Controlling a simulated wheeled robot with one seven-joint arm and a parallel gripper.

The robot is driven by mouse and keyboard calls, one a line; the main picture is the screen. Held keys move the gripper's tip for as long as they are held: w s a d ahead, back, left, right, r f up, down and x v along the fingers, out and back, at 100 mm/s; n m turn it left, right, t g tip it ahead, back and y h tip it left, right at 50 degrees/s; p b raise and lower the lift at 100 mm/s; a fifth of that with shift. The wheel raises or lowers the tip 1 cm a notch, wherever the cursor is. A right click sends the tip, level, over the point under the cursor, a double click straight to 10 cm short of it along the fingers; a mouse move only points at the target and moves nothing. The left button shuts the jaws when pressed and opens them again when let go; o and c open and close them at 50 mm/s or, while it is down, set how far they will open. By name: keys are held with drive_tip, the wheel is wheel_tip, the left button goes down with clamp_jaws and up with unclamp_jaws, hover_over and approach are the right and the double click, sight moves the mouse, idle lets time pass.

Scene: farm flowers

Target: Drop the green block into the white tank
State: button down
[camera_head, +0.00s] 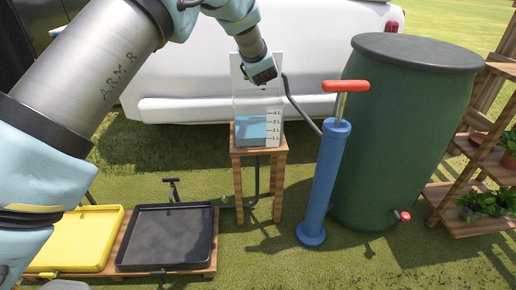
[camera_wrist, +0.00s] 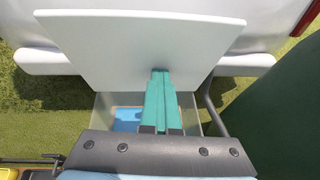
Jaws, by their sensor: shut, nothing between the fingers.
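The white tank (camera_head: 243,108) stands on a wooden stand, with blue liquid in its lower part and litre marks on its right side. In the wrist view its white back panel (camera_wrist: 100,45) rises behind my fingers. My gripper (camera_wrist: 160,75) has its two teal fingers closed together, pointing toward the panel, over the tank's opening. Nothing shows between them. In the head view my wrist is above the tank and the fingertips are hard to make out. I cannot see a green block in either view.
A blue pump (camera_head: 323,185) with a red handle (camera_head: 346,86) stands right of the tank. Behind it is a large green barrel (camera_head: 408,125). A black tray (camera_head: 167,236) and a yellow tray (camera_head: 78,240) sit low at the left. A white vehicle (camera_head: 190,75) is behind.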

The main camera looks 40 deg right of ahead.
wheel_tip(320, 180, down, 6)
drive_tip(key=b, duration=0.2)
idle(0.3)
drive_tip(key=c, duration=1.6)
unclamp_jaws()
drive_tip(key=c, duration=1.1)
unclamp_jaws()
drive_tip(key=shift+r, duration=0.1)
drive_tip(key=v, duration=1)
drive_tip(key=shift+s+a+r, duration=0.1)
drive_tip(key=shift+s+a, duration=0.1)
drive_tip(key=shift+s, duration=0.05)
